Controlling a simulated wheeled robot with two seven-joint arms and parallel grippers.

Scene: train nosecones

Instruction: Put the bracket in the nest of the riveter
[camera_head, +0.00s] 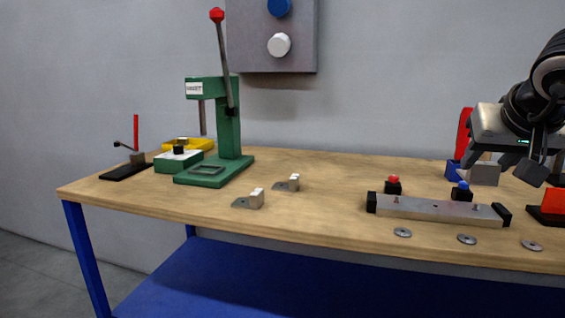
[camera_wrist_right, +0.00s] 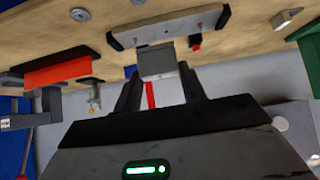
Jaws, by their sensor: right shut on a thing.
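The green riveter (camera_head: 229,130), with a red-knobbed lever, stands at the left of the bench. Its nest (camera_head: 207,170) is a dark-edged rectangle on the base and looks empty. Two small brackets, a nearer one (camera_head: 254,200) and a farther one (camera_head: 292,183), lie on the wood right of the riveter. My right gripper (camera_head: 503,166) is over the right part of the bench, far from the riveter. In the right wrist view it is shut on a grey block-like piece (camera_wrist_right: 157,65); I cannot tell if this is a bracket. My left gripper is not in view.
A long metal bar fixture (camera_head: 435,209) lies at front right, with red and blue buttons behind it and several washers in front. A yellow tray (camera_head: 188,145) and a black-based red-handled tool (camera_head: 127,170) are at far left.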

